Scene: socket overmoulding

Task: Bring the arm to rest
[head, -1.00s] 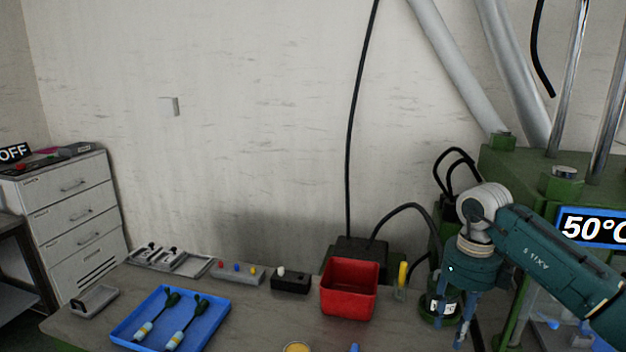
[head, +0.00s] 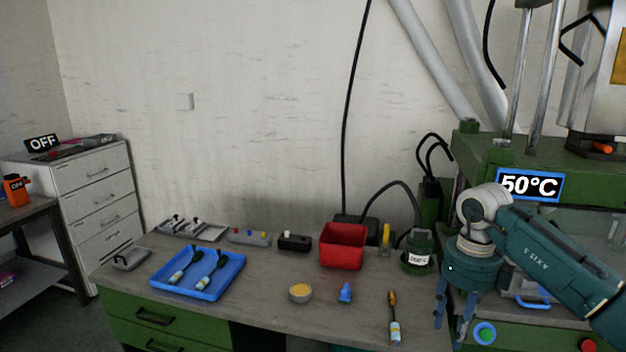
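My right arm comes in from the right, its teal wrist and gripper (head: 449,332) hanging with the fingers pointing down at the right end of the workbench (head: 270,320). The two blue fingers stand apart, and nothing shows between them. The gripper is in front of the green press (head: 480,150), to the right of a screwdriver (head: 393,318) with an orange end. My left gripper is not in view.
A blue tray (head: 160,284) holding two dark-green-ended tools, a red bin (head: 342,247), a yellow-topped round pot (head: 300,292), a small blue item (head: 345,292) and a labelled green jar (head: 417,250) stand on the bench. The bench's front middle is mostly clear.

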